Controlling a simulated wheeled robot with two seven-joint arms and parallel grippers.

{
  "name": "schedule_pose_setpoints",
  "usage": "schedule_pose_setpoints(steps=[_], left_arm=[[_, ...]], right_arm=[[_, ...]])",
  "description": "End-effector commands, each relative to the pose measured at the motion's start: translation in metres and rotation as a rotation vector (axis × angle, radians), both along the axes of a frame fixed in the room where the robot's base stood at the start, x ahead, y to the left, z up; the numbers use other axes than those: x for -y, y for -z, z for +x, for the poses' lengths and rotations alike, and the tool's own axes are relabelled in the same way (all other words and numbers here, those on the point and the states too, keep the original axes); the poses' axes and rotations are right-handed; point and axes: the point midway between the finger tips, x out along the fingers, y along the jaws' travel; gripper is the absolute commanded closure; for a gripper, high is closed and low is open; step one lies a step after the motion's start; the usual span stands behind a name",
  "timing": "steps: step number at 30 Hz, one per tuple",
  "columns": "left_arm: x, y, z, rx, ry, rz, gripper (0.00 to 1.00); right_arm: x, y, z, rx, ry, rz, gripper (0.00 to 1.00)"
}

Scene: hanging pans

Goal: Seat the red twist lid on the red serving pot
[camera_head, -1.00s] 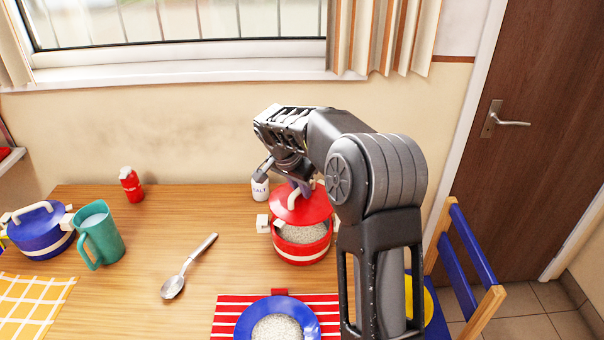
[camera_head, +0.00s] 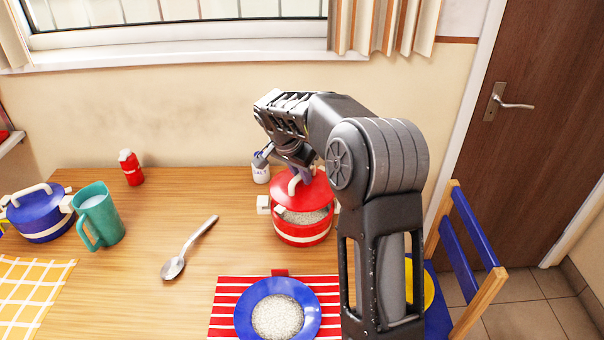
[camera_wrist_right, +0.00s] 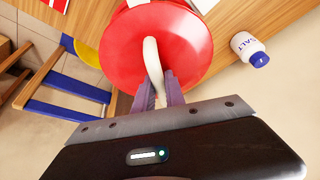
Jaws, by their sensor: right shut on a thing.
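The red serving pot (camera_head: 302,231) stands on the table with white side handles and white grains inside. The red twist lid (camera_head: 303,191) is over the pot, tilted, with its front edge up so a gap shows the grains. My right gripper (camera_head: 285,165) is shut on the lid's cream handle. In the right wrist view, the fingers (camera_wrist_right: 160,88) grip the handle (camera_wrist_right: 153,60) at the near side of the lid (camera_wrist_right: 185,40). The wrist view hides most of the pot under the lid. My left gripper is not in view.
A salt shaker (camera_head: 261,174) stands just behind the pot. A blue plate of grains (camera_head: 244,313) lies on a striped mat in front. A spoon (camera_head: 186,250), teal pitcher (camera_head: 112,222), blue pot (camera_head: 40,226) and red bottle (camera_head: 132,170) are to the left.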

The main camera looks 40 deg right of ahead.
Motion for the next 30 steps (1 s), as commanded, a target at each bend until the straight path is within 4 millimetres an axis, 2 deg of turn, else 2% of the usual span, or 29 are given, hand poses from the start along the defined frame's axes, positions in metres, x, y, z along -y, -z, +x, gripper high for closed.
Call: schedule_pose_setpoints(steps=[21, 30], left_arm=[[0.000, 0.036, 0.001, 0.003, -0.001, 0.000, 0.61], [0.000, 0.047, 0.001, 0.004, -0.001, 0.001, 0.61]], right_arm=[[0.000, 0.042, 0.000, 0.000, 0.000, 0.000, 1.00], [0.000, 0.053, 0.000, 0.000, 0.000, 0.000, 1.00]])
